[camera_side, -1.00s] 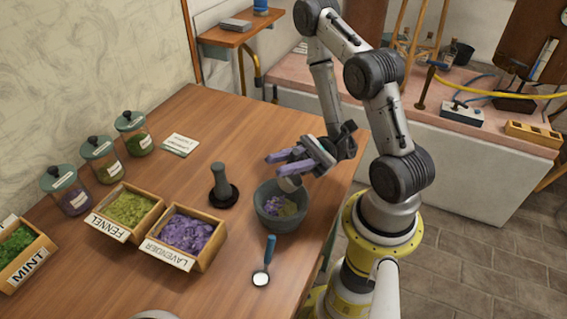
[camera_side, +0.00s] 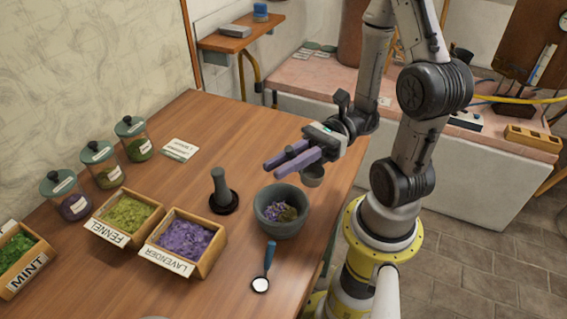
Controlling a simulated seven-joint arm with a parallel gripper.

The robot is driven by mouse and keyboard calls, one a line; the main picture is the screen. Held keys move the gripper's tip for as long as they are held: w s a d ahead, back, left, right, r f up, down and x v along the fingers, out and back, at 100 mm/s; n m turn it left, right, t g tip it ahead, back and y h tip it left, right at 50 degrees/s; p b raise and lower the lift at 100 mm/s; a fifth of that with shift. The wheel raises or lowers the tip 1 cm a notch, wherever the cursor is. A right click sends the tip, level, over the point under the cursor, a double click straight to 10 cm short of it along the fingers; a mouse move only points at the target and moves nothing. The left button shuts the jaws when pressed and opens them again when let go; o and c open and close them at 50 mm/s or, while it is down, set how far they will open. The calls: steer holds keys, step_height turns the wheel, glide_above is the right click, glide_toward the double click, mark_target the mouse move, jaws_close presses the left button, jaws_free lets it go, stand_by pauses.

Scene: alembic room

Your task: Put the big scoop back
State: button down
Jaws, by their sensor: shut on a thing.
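The big scoop shows as a grey round cup (camera_side: 312,175) below my gripper; its handle is mostly hidden by the gripper. My gripper (camera_side: 287,156), with two long purple fingers pointing left, is shut on the scoop and holds it above the table's right side. The cup hangs just up and right of the grey mortar (camera_side: 263,213) in the picture, apart from it. The mortar holds purple and brownish-green bits. A smaller blue-handled scoop (camera_side: 268,257) with a pale bowl lies on the table in front of the mortar.
A pestle (camera_side: 219,186) stands on a dark round base left of the mortar. Boxes of lavender (camera_side: 180,262), fennel (camera_side: 112,236) and mint (camera_side: 30,268) line the left front. The back middle of the wooden table (camera_side: 215,120) is clear.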

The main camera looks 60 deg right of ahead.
steer(key=shift+h, duration=0.3)
